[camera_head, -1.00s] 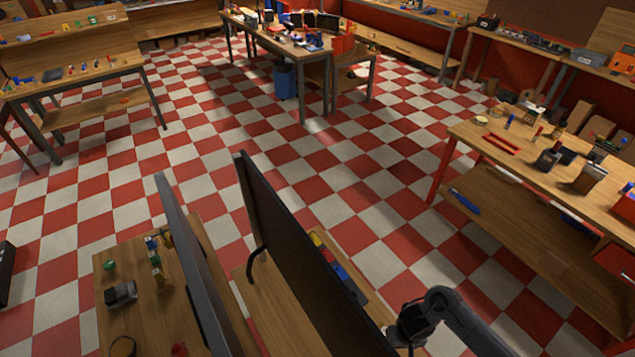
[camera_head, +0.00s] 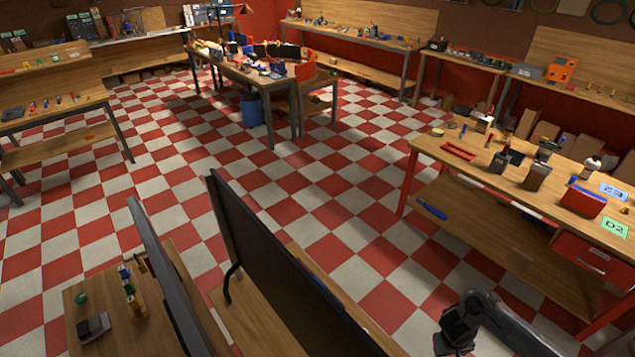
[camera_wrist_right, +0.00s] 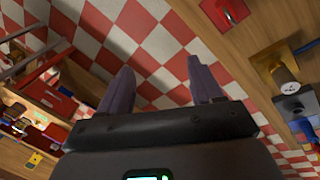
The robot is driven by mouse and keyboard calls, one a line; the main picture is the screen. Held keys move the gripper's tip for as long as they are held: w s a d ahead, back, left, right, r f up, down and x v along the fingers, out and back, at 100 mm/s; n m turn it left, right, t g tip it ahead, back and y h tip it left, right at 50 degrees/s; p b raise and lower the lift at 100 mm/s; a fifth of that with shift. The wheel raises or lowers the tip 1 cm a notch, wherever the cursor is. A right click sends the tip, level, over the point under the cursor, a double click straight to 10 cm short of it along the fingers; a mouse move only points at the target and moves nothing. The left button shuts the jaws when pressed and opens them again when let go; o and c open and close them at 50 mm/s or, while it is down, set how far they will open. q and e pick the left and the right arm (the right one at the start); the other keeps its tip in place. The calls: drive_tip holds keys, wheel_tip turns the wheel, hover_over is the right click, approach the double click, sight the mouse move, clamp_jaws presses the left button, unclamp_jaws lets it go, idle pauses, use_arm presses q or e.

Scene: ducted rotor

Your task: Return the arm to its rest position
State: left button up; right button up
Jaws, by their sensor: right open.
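My right gripper (camera_wrist_right: 160,82) shows in the right wrist view, with its two dark fingers spread apart and nothing between them. Beyond the fingers is the red and white checkered floor. In the head view, my dark right arm (camera_head: 485,312) comes in at the lower right, over the floor and left of the right-hand workbench. Its fingers cannot be made out there. My left arm and gripper are not in view.
A wooden workbench (camera_head: 455,160) with red legs stands at the right, carrying several items and label cards. Dark upright panels (camera_head: 275,265) stand in front at the lower left, beside a small wooden table (camera_head: 140,330). The checkered floor between is clear.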

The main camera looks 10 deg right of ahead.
drive_tip(key=s+d+r+h, duration=0.1)
drive_tip(key=d+r, duration=0.1)
drive_tip(key=d, duration=0.4)
drive_tip(key=a+r+n+t, duration=0.35)
drive_tip(key=a+n, duration=0.25)
drive_tip(key=a, duration=0.3)
drive_tip(key=s+a+r+n+t+h, duration=0.2)
drive_tip(key=s+a+r+n, duration=0.35)
drive_tip(key=s+r, duration=0.6)
drive_tip(key=s+a+m+g+y+p, duration=0.1)
drive_tip(key=a+m+y, duration=0.5)
drive_tip(key=a, duration=0.9)
drive_tip(key=shift+s+f+m+g+p, duration=0.2)
drive_tip(key=shift+f+m+g+p, duration=0.15)
drive_tip(key=shift+m+p, duration=0.25)
